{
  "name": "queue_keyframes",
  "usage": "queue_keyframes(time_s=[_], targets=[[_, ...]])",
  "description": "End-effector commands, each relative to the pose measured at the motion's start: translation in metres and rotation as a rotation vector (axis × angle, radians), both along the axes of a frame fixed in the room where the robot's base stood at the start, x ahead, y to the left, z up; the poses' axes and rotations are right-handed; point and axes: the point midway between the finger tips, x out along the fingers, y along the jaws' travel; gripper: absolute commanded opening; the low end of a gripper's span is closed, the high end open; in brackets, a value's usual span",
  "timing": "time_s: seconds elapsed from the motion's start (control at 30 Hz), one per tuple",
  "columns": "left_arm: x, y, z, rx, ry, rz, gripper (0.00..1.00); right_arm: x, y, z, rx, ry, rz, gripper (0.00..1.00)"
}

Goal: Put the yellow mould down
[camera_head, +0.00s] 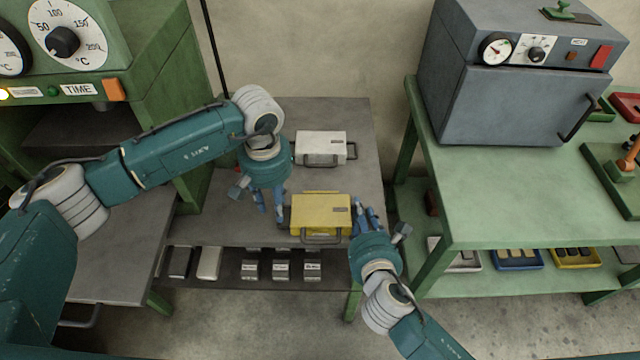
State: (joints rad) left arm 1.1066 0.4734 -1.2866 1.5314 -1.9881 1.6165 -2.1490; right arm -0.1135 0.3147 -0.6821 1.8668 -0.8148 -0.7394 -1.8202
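The yellow mould (321,212), a box with a front handle and a right side handle, is near the front edge of the grey table (345,115). It looks level, and I see no clear gap beneath it. My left gripper (271,211) points down just left of the mould, its fingers parted with nothing seen between them. My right gripper (364,210) is close to the right side handle, its fingers parted; whether they touch the handle is unclear. The mould's left handle cannot be made out.
A white mould (321,147) stands behind the yellow one. Several small blocks (281,270) lie on the shelf below. A green machine (150,60) with dials is at left. A green bench (490,190) with a grey oven (510,105) is at right.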

Motion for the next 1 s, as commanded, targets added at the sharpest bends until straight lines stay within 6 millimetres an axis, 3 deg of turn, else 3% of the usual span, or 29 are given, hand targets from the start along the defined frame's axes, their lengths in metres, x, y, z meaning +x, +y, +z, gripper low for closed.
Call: queue_keyframes(time_s=[0.03, 0.33, 0.47, 1.0], targets=[[0.001, -0.001, 0.009, -0.002, -0.005, -0.002, 0.32, -0.004, -0.005, -0.01, -0.008, 0.02, -0.009, 0.31], [0.0, -0.002, 0.043, -0.005, -0.004, -0.001, 0.32, -0.005, -0.003, -0.011, -0.006, 0.022, -0.008, 0.31], [0.0, -0.002, 0.046, -0.006, -0.004, -0.002, 0.32, -0.01, -0.003, -0.009, -0.005, 0.023, -0.006, 0.31], [0.0, -0.002, 0.047, -0.008, -0.004, -0.002, 0.32, -0.071, -0.005, 0.025, -0.003, 0.005, 0.0, 0.31]])
